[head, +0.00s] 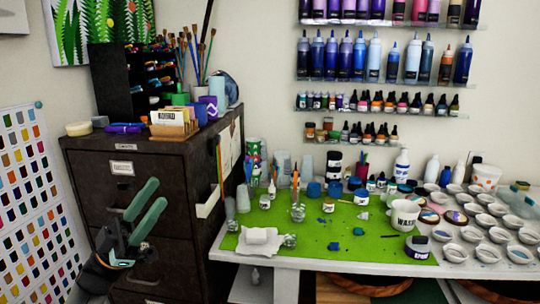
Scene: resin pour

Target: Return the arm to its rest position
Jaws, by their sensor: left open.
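My left gripper (144,205) is in the lower left of the head view, in front of the dark filing cabinet (132,207). Its two green fingers are spread apart with nothing between them. It is to the left of the white table (300,264) and apart from the things on it. My right gripper does not show.
Several small round dishes (487,221) fill the right side. A colour chart (30,190) hangs at left.

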